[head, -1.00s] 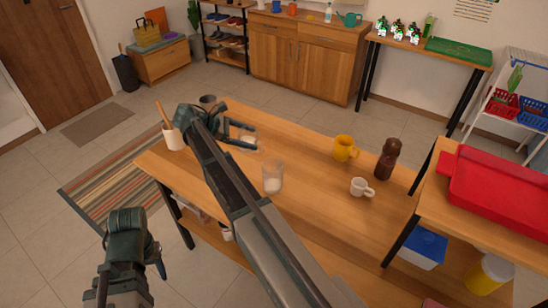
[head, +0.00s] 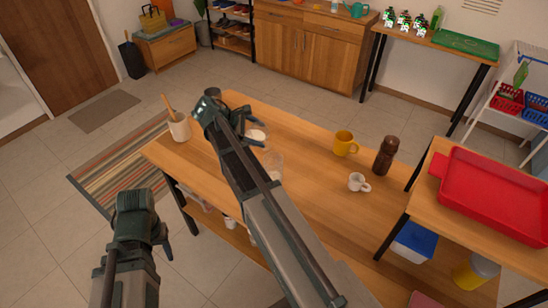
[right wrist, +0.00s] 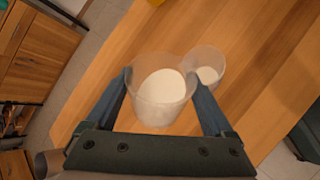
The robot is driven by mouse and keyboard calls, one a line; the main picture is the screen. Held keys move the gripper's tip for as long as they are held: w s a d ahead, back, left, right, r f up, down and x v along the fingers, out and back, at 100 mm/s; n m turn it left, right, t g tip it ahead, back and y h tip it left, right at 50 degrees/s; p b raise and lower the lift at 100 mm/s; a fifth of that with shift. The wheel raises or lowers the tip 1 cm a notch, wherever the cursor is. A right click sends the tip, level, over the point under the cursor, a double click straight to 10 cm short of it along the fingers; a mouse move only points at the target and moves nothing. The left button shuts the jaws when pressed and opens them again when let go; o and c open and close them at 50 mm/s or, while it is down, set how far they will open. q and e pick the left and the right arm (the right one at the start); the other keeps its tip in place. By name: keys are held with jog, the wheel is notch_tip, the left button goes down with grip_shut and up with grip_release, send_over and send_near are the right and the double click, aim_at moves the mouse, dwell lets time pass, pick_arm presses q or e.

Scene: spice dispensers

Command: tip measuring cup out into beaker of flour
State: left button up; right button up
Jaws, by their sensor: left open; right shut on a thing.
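The measuring cup (head: 258,136) is a clear vessel with white contents, held in my right gripper (head: 252,132) over the back left of the wooden table (head: 320,205). In the right wrist view the cup (right wrist: 160,98) sits between both fingers and looks about upright, its white contents inside. The beaker of flour (head: 275,170) is clear and stands on the table just in front of the cup, partly hidden by my right arm. In the right wrist view the beaker (right wrist: 208,68) shows white flour low inside, close beside the cup's rim. My left gripper (head: 161,232) is open and empty, left of the table.
A cream crock with a wooden spoon (head: 180,127) stands at the table's left end. A grey cup (head: 212,92) is behind my right gripper. A yellow mug (head: 344,144), white cup (head: 357,182) and brown grinder (head: 385,157) stand to the right. A red tray (head: 495,195) lies on a side table.

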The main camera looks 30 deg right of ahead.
jog(key=shift+s+d+r, duration=0.15)
jog(key=shift+s, duration=0.1)
pick_arm(q)
jog(key=shift+s+d+r, duration=0.1)
jog(key=shift+d+r, duration=0.05)
jog(key=shift+r, duration=0.1)
pick_arm(e)
jog(key=shift+w, duration=0.1)
pick_arm(q)
jog(key=shift+s+d+r+p, duration=0.1)
jog(key=shift+r+p, duration=0.1)
jog(key=shift+p, duration=0.15)
pick_arm(e)
jog(key=shift+s+r+t, duration=0.1)
jog(key=shift+s+t, duration=0.1)
jog(key=shift+t, duration=0.1)
pick_arm(q)
jog(key=shift+r, duration=0.1)
jog(key=shift+s+d+r+p, duration=0.1)
jog(key=shift+d+r+p, duration=0.1)
jog(key=shift+r+p, duration=0.2)
pick_arm(e)
jog(key=shift+s+d+r+m+t+y, duration=0.15)
jog(key=shift+m+t+y, duration=0.15)
jog(key=shift+t, duration=0.2)
